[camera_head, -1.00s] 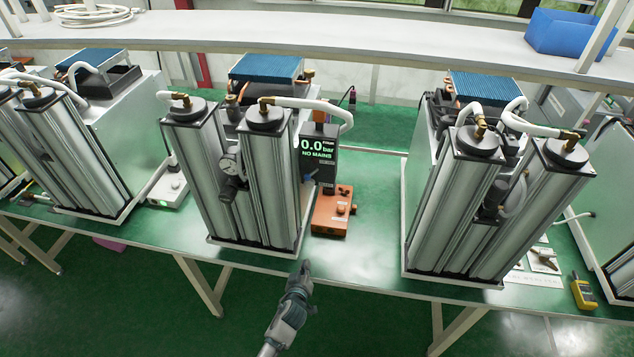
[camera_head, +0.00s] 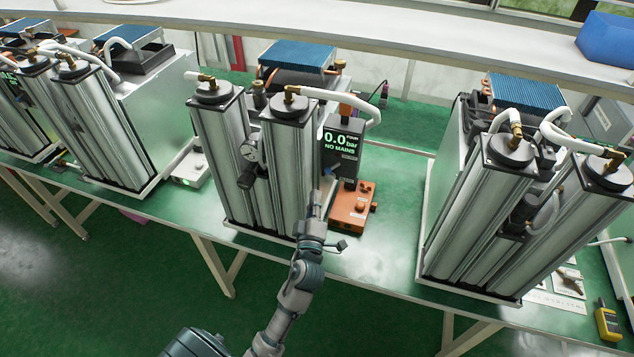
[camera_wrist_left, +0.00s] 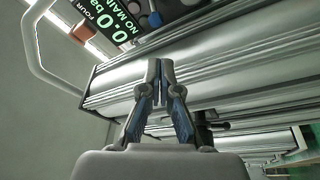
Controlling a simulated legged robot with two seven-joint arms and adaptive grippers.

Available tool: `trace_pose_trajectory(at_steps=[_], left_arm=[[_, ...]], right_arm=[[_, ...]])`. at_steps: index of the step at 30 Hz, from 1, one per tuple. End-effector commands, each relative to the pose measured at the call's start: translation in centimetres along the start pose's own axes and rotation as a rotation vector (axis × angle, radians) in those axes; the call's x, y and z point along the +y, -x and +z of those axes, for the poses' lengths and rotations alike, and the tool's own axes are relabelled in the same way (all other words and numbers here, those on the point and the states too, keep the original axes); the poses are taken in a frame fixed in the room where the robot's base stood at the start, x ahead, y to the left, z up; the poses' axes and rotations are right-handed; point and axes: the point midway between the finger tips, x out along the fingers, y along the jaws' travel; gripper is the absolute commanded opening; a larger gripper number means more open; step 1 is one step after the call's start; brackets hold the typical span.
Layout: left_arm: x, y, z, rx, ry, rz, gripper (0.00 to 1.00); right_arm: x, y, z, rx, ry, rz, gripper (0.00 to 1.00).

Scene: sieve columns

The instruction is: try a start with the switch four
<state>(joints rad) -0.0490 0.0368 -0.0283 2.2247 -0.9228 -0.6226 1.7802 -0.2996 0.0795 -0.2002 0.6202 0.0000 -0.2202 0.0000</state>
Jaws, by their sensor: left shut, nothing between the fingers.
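The middle column unit carries a dark display (camera_head: 341,143) that reads "0.0 bar", "NO MAINS" and a small "FOUR". It also shows in the wrist view (camera_wrist_left: 106,18), rotated. A small blue part, perhaps the switch, sits just below the display's left edge (camera_head: 328,173); it also shows in the wrist view (camera_wrist_left: 155,20). My left gripper (camera_head: 317,197) is shut and empty, in front of the right column's lower part and below the blue part. In the wrist view its fingertips (camera_wrist_left: 160,68) point toward the column, apart from the blue part. My right gripper is out of view.
An orange box with knobs (camera_head: 352,208) stands on the green bench just right of my left gripper. Twin metal columns (camera_head: 287,170) stand close on its left.

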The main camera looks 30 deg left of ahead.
Motion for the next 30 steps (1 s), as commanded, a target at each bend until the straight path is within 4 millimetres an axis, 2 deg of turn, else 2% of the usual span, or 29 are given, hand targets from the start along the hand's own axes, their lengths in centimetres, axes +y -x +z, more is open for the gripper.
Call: trace_pose_trajectory(at_steps=[9,15,21,30], left_arm=[[0.5,-5.6,-0.1,0.001,-0.004,0.003,0.0],[0.2,-8.3,-0.1,0.0,-0.003,0.001,0.0],[0.0,-9.3,0.0,-0.001,-0.002,-0.001,0.0],[0.1,-9.1,0.0,0.0,-0.001,0.0,0.0]], right_arm=[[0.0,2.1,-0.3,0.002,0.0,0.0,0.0],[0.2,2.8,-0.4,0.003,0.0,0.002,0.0],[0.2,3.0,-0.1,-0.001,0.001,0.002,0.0],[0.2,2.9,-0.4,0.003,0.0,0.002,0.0]])
